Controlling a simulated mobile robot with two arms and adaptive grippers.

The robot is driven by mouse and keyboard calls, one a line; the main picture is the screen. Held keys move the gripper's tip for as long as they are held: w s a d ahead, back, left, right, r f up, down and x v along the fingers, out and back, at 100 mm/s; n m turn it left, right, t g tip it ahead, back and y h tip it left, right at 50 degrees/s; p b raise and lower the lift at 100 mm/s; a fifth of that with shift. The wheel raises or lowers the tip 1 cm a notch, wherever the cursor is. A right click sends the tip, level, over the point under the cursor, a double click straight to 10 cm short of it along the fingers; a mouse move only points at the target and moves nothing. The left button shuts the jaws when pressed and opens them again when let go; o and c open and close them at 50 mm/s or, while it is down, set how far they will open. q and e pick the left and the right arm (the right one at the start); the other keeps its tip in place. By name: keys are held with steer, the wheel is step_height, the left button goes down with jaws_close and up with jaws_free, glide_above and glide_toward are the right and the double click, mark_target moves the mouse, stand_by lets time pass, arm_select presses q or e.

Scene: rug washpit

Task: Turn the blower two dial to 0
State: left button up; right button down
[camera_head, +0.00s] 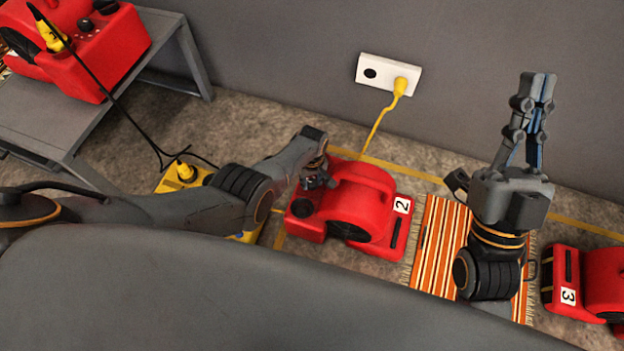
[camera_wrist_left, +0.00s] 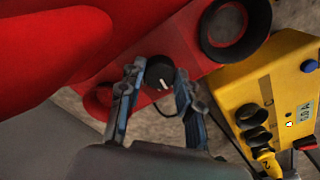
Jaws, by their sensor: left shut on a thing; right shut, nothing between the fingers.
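Blower two is the red blower (camera_head: 365,205) with the "2" label, on the floor below the wall socket. In the left wrist view its red body (camera_wrist_left: 60,45) fills the upper left. Its black dial (camera_wrist_left: 160,72) has a white pointer mark and sits between my left fingertips. My left gripper (camera_head: 318,178) is at the blower's left end, shut on the dial; the head view hides the dial behind it. The dial's scale markings cannot be read. My right gripper (camera_head: 535,100) is shut and empty, raised pointing up, away from the blower.
A yellow box (camera_wrist_left: 265,95) with sockets and a small display stands beside the blower. A wall socket (camera_head: 388,73) holds a yellow plug. A striped rug (camera_head: 437,245) and blower three (camera_head: 590,280) lie right. Another red blower (camera_head: 105,50) sits on a grey table (camera_head: 185,60).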

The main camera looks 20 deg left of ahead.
mark_target(312, 182)
arm_select(q)
steer(key=shift+n, duration=0.6)
steer(key=o, duration=1.1)
steer(key=shift+o, duration=0.2)
steer(key=shift+w+r, duration=0.1)
steer(key=shift+r, duration=0.05)
step_height(312, 182, up, 12)
stand_by(0.5)
